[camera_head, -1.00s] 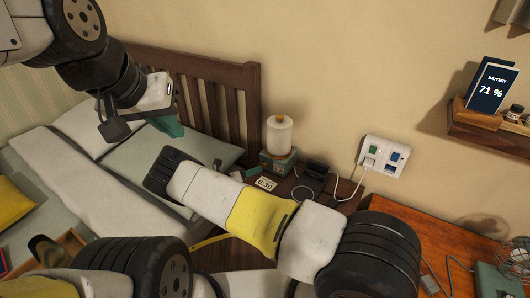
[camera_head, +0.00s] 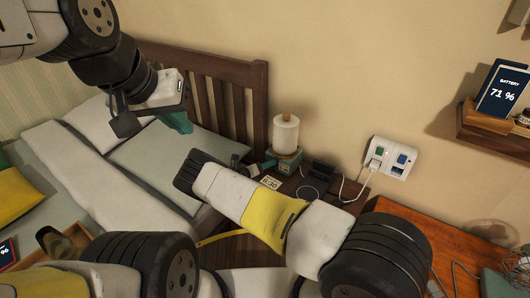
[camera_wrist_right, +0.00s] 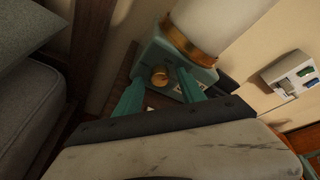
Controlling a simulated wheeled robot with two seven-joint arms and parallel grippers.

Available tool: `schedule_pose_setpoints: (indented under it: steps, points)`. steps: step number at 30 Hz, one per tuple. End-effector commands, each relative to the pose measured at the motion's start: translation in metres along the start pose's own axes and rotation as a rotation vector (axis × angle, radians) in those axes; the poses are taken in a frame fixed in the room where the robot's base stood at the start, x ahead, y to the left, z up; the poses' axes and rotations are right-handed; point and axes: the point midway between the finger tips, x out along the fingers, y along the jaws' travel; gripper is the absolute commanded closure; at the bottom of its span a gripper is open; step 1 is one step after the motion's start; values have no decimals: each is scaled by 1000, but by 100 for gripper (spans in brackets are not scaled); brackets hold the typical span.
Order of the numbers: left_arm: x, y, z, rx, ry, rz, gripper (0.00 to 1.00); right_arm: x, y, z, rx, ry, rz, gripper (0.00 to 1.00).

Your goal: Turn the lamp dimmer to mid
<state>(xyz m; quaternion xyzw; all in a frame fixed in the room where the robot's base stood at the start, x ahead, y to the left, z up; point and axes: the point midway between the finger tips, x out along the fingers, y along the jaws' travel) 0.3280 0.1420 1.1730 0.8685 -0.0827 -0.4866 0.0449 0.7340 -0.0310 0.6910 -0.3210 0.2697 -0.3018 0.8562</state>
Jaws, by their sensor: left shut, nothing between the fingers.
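The lamp, with a white cylindrical shade (camera_head: 285,134) and a teal base (camera_head: 284,160), stands upright on the nightstand beside the bed. In the right wrist view, a round brass knob (camera_wrist_right: 160,76) sits on the front of the teal base (camera_wrist_right: 150,56). The teal fingers of my right gripper (camera_wrist_right: 158,82) are apart, pointing at the base, with the knob showing between their tips. I cannot tell whether they touch it. In the head view that gripper is mostly hidden behind its own arm. My left gripper (camera_head: 178,122) is shut and empty above the bed.
A clock card reading 6:30 (camera_head: 271,182) and a dark device (camera_head: 320,172) are near the lamp. A wall socket panel (camera_head: 391,158) has a white cable plugged in. A shelf (camera_head: 490,128) holds a battery display (camera_head: 503,90) reading 71 %. The wooden headboard (camera_head: 258,105) is close on the left.

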Motion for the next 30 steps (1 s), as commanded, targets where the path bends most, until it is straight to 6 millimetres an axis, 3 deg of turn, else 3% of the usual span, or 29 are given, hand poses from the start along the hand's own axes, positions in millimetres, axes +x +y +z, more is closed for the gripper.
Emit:
schedule_pose_setpoints:
  steps: [1, 7, 19, 30]
  points:
    - [0, 0, 0, 0, 0, 0, 100, 0, 0, 0, 0, 0, 0, 61]
    - [0, 0, 0, 0, 0, 0, 100, 0, 0, 0, 0, 0, 0, 100]
    - [0, 0, 0, 0, 0, 0, 100, 0, 0, 0, 50, -4, 19, 100]
    - [0, 0, 0, 0, 0, 0, 100, -1, -1, -2, 288, -23, 95, 100]
